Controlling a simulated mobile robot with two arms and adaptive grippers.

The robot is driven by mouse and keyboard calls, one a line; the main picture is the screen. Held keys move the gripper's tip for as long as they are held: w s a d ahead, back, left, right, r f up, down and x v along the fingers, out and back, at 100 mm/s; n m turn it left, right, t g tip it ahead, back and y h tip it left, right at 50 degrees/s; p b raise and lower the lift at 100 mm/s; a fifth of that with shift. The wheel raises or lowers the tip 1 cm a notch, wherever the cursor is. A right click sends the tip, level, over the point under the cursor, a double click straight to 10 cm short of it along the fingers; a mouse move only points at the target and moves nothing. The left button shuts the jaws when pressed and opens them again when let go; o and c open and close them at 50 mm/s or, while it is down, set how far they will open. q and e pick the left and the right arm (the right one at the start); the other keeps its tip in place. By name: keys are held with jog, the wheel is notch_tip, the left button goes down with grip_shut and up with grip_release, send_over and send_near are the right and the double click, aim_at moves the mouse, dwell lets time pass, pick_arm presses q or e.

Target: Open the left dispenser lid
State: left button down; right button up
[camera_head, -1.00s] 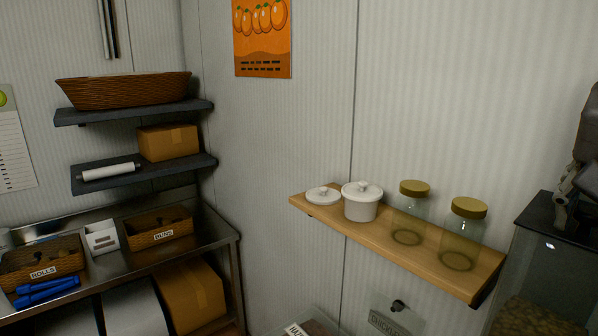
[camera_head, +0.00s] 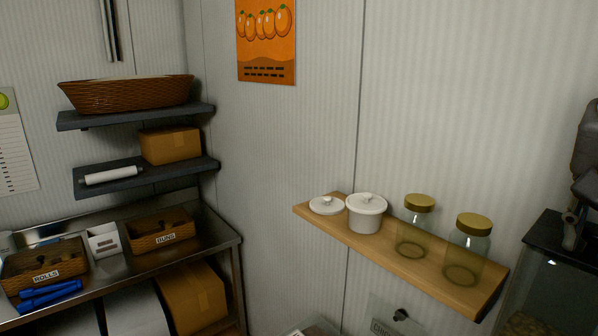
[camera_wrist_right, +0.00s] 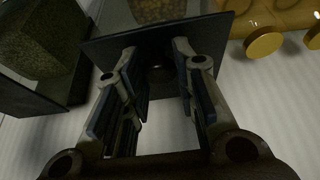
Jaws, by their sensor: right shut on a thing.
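The left dispenser stands at the right edge of the head view, a clear bin (camera_head: 535,300) with brown contents. Its dark flat lid (camera_head: 545,236) appears to lie across the top. My right gripper (camera_head: 572,235) comes down onto this lid at the picture's edge, partly cut off. The knob is mostly hidden between the fingers. My left gripper is not in view.
Close left of the dispenser, a wooden shelf (camera_head: 345,236) holds a white lidded pot (camera_head: 366,217) and two gold-lidded jars (camera_head: 467,255). Another dispenser with green contents (camera_wrist_right: 38,45) stands beside it in the wrist view. A steel counter (camera_head: 215,235) stands far left.

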jog(key=shift+w+d+r, duration=0.15)
jog(key=shift+d+r, duration=0.05)
jog(key=shift+r, duration=0.25)
jog(key=shift+w+d+r, duration=0.1)
jog(key=shift+d+r, duration=0.1)
jog(key=shift+r, duration=0.25)
jog(key=shift+w, duration=0.1)
jog(key=shift+g+y, duration=0.5)
jog(key=shift+y, duration=0.2)
jog(key=shift+w+d+r, duration=0.25)
jog(key=shift+d+r, duration=0.1)
jog(key=shift+r, duration=0.25)
jog(key=shift+w+d+r, duration=0.3)
jog(key=shift+d+r, duration=0.05)
jog(key=shift+r, duration=0.2)
jog(key=shift+w+d+r, duration=0.25)
jog(key=shift+d+r, duration=0.1)
jog(key=shift+r, duration=0.25)
jog(key=shift+w+d+r+g+y, duration=0.4)
jog(key=shift+w+d+r+y, duration=0.25)
jog(key=shift+d+r, duration=0.25)
jog(key=shift+w, duration=0.1)
